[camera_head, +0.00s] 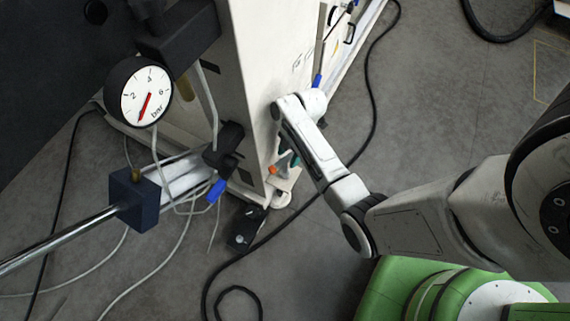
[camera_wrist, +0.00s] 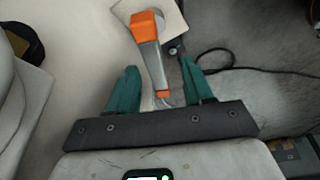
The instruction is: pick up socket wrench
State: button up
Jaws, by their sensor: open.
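An orange-and-grey tool, which I take to be the socket wrench (camera_wrist: 150,58), shows in the wrist view with its wide orange head at the top and a narrow grey body below. My gripper (camera_wrist: 159,70) is open, with one teal finger on each side of the tool's lower part. I see gaps beside it and cannot tell how deep it lies between the fingers. In the head view, a small orange part (camera_head: 272,169) shows beside the white panel near my gripper (camera_head: 285,161); most of the tool is hidden there.
A tall white panel (camera_head: 255,90) stands close to my arm. A pressure gauge (camera_head: 138,92) and a metal rod (camera_head: 60,238) are at the left. A black box (camera_head: 245,228) and a black cable (camera_head: 290,222) lie on the grey floor. Open floor shows at the upper right.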

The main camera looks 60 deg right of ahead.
aim_at(285, 159)
jog(key=x, duration=0.1)
jog(key=b+x, duration=0.1)
jog(key=x, duration=0.1)
jog(key=b+x, duration=0.1)
jog(key=x, duration=0.1)
jog(key=shift+w, duration=0.3)
grip_shut()
